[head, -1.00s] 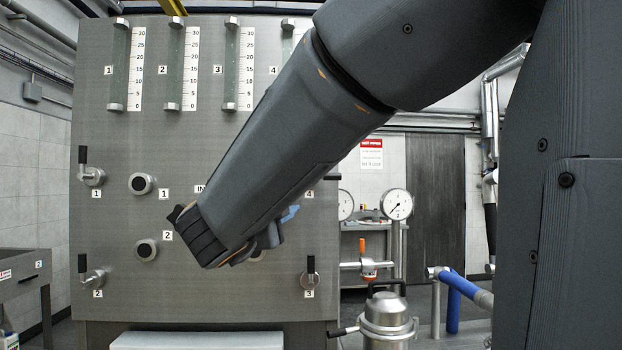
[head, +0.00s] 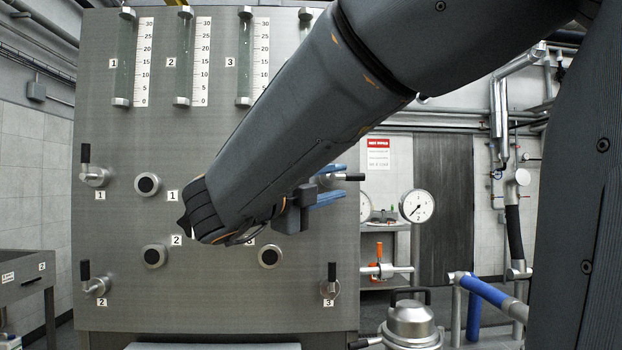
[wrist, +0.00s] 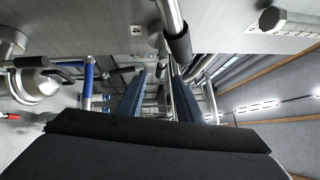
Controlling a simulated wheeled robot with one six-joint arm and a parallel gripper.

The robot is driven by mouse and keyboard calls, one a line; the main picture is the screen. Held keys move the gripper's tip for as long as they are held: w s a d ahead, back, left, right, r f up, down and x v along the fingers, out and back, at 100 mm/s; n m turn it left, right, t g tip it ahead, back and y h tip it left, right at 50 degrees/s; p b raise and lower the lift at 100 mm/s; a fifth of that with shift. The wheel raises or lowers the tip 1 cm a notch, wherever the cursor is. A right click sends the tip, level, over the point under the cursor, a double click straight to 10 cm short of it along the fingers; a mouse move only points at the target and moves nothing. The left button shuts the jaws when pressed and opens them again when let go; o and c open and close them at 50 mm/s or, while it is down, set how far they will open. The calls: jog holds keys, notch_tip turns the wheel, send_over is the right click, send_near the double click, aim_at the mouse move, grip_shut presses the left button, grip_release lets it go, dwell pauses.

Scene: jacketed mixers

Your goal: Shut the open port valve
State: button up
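A grey panel (head: 120,210) carries numbered port valves. Valve 1 (head: 93,176), valve 2 (head: 95,284) and valve 3 (head: 329,289) have black handles pointing up. Valve 4's black handle (head: 350,177) lies level, pointing right. In the wrist view this handle (wrist: 179,48) and the "4" label (wrist: 136,30) show near the top. My gripper (head: 342,182) has two blue fingers apart at the panel's right edge, close to valve 4's handle. In the wrist view my gripper (wrist: 158,78) is open, with the handle near the right finger's tip. I cannot tell whether they touch.
Sight tubes with scales (head: 193,62) line the panel top. Round ports (head: 148,185) sit mid-panel. To the right stand a pressure gauge (head: 416,206), an orange-handled valve (head: 379,262), a metal vessel (head: 411,325) and a blue pipe (head: 482,291). My arm crosses in front of the panel.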

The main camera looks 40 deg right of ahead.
aim_at(351, 178)
jog(key=shift+p+x, duration=1.05)
jog(key=shift+x, duration=2.7)
jog(key=shift+c, duration=0.2)
grip_shut()
